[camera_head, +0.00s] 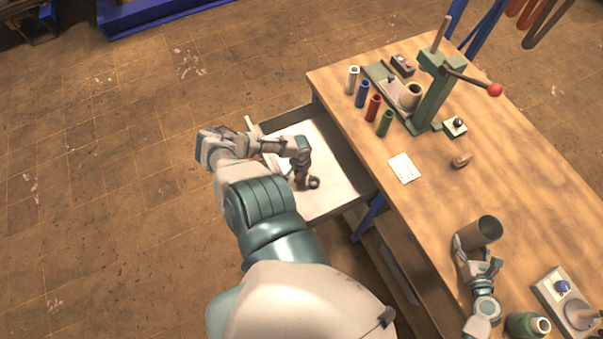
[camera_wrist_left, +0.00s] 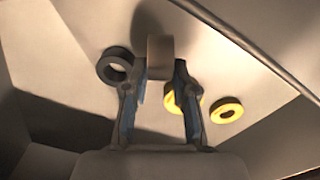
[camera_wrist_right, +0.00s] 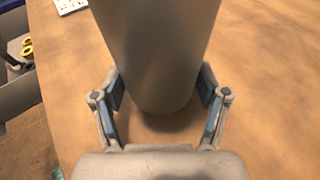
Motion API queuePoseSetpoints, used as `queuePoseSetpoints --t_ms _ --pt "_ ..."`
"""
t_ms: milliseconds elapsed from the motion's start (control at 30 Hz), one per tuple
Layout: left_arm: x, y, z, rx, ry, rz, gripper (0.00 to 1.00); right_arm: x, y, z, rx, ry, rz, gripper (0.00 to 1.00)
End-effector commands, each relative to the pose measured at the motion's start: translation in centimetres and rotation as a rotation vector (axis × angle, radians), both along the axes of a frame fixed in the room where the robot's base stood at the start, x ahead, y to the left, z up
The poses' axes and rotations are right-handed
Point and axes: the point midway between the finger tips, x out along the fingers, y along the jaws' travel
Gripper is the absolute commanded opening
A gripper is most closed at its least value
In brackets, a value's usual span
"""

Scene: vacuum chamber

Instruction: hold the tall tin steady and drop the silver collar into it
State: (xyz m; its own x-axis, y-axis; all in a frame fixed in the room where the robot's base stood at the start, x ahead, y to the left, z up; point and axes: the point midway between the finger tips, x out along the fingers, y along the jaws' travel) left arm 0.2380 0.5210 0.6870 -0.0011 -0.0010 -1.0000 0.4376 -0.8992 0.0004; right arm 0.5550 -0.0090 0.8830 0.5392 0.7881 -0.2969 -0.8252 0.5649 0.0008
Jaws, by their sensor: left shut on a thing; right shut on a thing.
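The tall tin (camera_head: 473,236), a grey-brown open cylinder, stands on the wooden bench at lower right. My right gripper (camera_head: 465,248) is shut on it, low on its sides; in the right wrist view the tin (camera_wrist_right: 157,50) sits between both fingers. My left gripper (camera_head: 303,172) is down in the open drawer (camera_head: 336,200). In the left wrist view its fingers (camera_wrist_left: 160,78) are shut on a plain grey-brown piece, which looks like the silver collar (camera_wrist_left: 160,56). In the head view I cannot make the collar out clearly under the gripper.
A dark ring (camera_wrist_left: 114,66) and two yellow rings (camera_wrist_left: 227,110) lie in the drawer near my left gripper. On the bench are a green press (camera_head: 433,90), several small coloured cylinders (camera_head: 373,107), a white card (camera_head: 404,168) and a green bottle-like part (camera_head: 526,325).

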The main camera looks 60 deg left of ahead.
Motion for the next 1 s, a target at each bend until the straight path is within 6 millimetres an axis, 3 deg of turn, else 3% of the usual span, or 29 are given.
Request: queuePoseSetpoints --t_ms 400,600,867,1000 --pt "-0.1 0.1 8.0 0.002 0.003 -0.003 0.0 0.0 0.1 0.1 0.001 -0.001 0.0 0.54" --pt "0.1 0.0 9.3 0.001 0.0 -0.001 0.0 0.0 0.0 0.1 0.001 -0.001 0.0 0.54" --pt "0.1 0.0 9.3 0.0 -0.001 -0.001 0.0 0.0 0.0 0.1 0.001 -0.001 0.0 0.54" --pt "1.1 0.0 9.9 0.0 -0.005 -0.012 0.0 0.0 0.0 0.1 0.001 -0.001 0.0 0.54"
